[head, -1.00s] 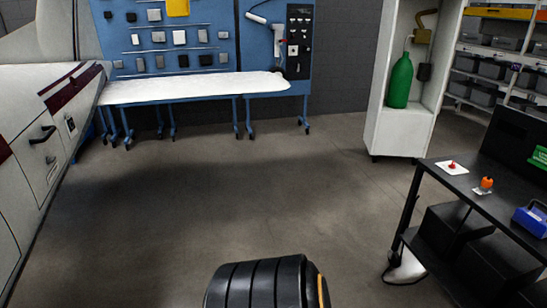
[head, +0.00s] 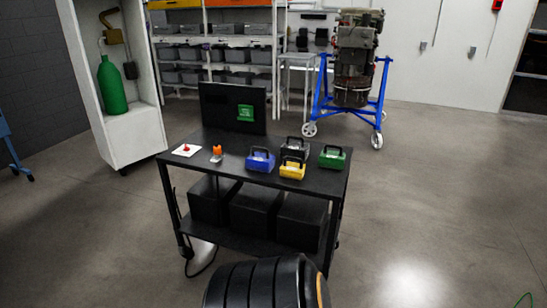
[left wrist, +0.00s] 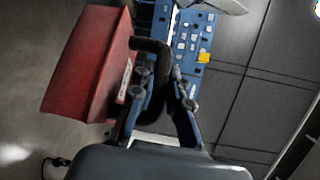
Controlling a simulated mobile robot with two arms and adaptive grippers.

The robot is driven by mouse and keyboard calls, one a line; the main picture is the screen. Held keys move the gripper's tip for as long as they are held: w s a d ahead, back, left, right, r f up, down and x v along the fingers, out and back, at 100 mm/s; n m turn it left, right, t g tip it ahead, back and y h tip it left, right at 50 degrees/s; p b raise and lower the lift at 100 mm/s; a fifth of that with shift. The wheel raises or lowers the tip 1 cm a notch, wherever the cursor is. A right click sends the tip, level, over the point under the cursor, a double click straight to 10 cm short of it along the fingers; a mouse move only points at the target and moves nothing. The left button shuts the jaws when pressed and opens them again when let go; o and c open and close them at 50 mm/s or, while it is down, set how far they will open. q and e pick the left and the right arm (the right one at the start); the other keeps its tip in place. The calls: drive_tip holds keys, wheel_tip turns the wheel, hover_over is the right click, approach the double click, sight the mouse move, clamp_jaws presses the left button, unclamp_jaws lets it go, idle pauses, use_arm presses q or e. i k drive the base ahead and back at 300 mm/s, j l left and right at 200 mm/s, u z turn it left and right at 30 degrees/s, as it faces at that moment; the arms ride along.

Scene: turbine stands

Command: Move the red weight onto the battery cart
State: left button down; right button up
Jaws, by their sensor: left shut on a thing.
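The red weight (left wrist: 85,65) shows in the left wrist view as a red block with a black handle. My left gripper (left wrist: 160,90) is shut on that handle and the weight hangs off to the left side of the fingers. Neither the red weight nor my left gripper shows in the head view. The battery cart (head: 232,172) is a black cart in the middle of the head view, with an upright back panel. A blue weight (head: 260,160), a black weight (head: 294,148), a yellow weight (head: 292,169) and a green weight (head: 332,158) stand on its top. My right gripper is not in view.
A red button on a white plate (head: 186,150) and a small orange item (head: 217,151) occupy the cart top's left part. Black boxes (head: 255,211) fill the lower shelf. A blue turbine stand (head: 350,105) is behind right. Floor right of the cart is clear.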

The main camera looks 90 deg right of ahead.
sight(319, 173)
drive_tip(key=l+z, duration=0.1)
drive_tip(key=z, duration=0.3)
drive_tip(key=l+z, duration=0.1)
drive_tip(key=z, duration=0.35)
drive_tip(key=l+z, duration=0.15)
drive_tip(key=z, duration=0.25)
drive_tip(key=l+z, duration=0.1)
drive_tip(key=z, duration=0.35)
drive_tip(key=i+l, duration=0.1)
drive_tip(key=l, duration=0.45)
drive_tip(key=i+l, duration=0.1)
drive_tip(key=l, duration=0.4)
drive_tip(key=i+l, duration=0.1)
drive_tip(key=l, duration=0.95)
drive_tip(key=i+l, duration=0.15)
drive_tip(key=l, duration=0.4)
drive_tip(key=i+l, duration=0.1)
drive_tip(key=l, duration=0.4)
drive_tip(key=i+l, duration=0.1)
drive_tip(key=l, duration=0.45)
drive_tip(key=i+l, duration=0.1)
drive_tip(key=l, duration=0.45)
